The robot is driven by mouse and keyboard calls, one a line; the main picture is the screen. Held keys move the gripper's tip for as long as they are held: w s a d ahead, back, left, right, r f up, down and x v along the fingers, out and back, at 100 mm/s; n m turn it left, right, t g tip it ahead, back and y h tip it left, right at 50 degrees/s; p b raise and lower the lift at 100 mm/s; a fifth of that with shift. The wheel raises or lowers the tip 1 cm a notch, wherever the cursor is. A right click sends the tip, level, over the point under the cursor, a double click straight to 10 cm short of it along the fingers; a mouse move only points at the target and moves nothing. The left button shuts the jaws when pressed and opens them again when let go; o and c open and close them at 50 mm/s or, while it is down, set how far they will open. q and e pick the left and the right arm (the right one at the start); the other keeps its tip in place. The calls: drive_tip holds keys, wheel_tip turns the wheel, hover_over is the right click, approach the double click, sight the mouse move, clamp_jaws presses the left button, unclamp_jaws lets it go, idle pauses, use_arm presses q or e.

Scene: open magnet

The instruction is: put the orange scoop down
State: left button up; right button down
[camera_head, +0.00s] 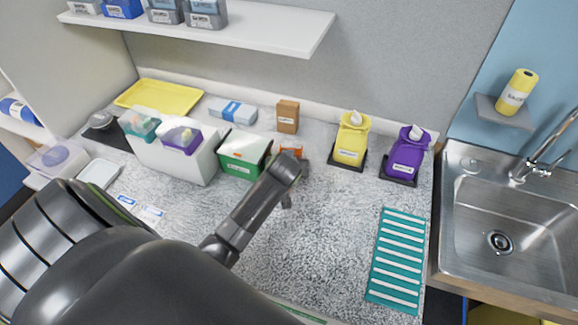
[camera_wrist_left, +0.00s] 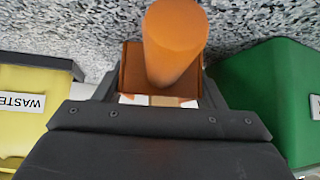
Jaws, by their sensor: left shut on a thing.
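The orange scoop (camera_head: 291,151) shows only in small part in the head view, behind the end of my left arm. In the left wrist view its round orange handle (camera_wrist_left: 174,45) points away from my left gripper (camera_wrist_left: 160,100), which is shut on the scoop. Speckled counter shows behind the handle; I cannot tell whether the scoop touches it. The left gripper's fingers are mostly hidden in the head view. My right gripper is not in view.
A green box (camera_head: 243,155) stands left of the scoop, a yellow bottle-like container (camera_head: 351,140) right of it, and a brown box (camera_head: 287,117) behind. A purple container (camera_head: 406,153) and teal striped mat (camera_head: 398,260) are farther right. The counter's middle (camera_head: 330,220) is clear.

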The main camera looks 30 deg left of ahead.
use_arm(q)
drive_tip(key=shift+r, duration=0.15)
wheel_tip(320, 180, up, 18)
drive_tip(key=b, duration=0.2)
drive_tip(key=shift+f, duration=0.2)
